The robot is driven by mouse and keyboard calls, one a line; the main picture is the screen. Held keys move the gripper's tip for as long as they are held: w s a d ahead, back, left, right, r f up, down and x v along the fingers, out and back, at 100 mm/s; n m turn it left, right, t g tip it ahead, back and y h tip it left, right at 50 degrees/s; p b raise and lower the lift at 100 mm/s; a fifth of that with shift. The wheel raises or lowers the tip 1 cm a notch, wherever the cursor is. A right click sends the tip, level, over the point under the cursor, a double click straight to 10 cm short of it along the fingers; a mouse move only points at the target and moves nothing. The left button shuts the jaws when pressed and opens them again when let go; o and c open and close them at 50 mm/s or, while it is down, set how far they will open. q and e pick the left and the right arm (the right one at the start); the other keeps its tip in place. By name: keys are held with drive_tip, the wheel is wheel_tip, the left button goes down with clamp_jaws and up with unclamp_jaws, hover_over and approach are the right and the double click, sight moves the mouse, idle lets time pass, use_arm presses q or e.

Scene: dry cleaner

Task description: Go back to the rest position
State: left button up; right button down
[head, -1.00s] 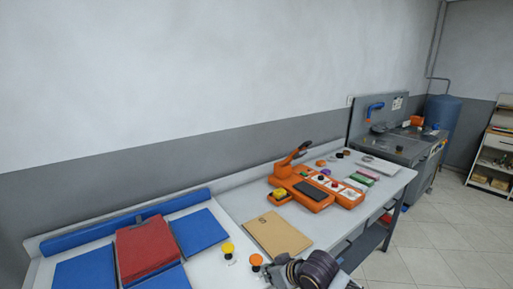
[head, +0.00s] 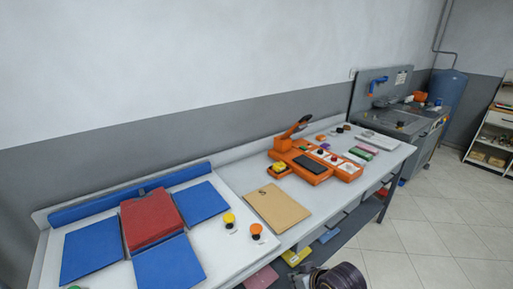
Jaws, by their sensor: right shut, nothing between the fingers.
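My right gripper (head: 303,278) shows only in part at the bottom edge of the head view, in front of the table's front edge, with my dark wrist beside it. It is shut and holds nothing. Most of that arm is cut off by the frame. My left gripper is out of view.
The long white table (head: 225,262) holds a red folded cloth (head: 150,217) among blue pads, two push buttons, a tan envelope (head: 277,206) and an orange press (head: 314,162). A lower shelf (head: 335,246) holds coloured items. Tiled floor (head: 415,245) at the right is clear.

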drive_tip(key=s+d+f+m+g+h, duration=0.2)
drive_tip(key=s+d+f+h, duration=0.15)
drive_tip(key=s+d, duration=0.75)
wheel_tip(320, 180, down, 33)
drive_tip(key=s+g, duration=0.1)
drive_tip(key=s, duration=0.1)
drive_tip(key=s+d+f+g, duration=0.1)
drive_tip(key=s+f, duration=0.9)
drive_tip(key=s, duration=0.1)
drive_tip(key=s+d+f, duration=0.2)
drive_tip(key=s+f, duration=0.8)
drive_tip(key=s, duration=0.2)
drive_tip(key=shift+d+f+g, duration=0.25)
drive_tip(key=shift+d+g, duration=0.05)
drive_tip(key=shift+g, duration=0.1)
drive_tip(key=shift+y, duration=0.25)
drive_tip(key=shift+w, duration=0.1)
idle(0.7)
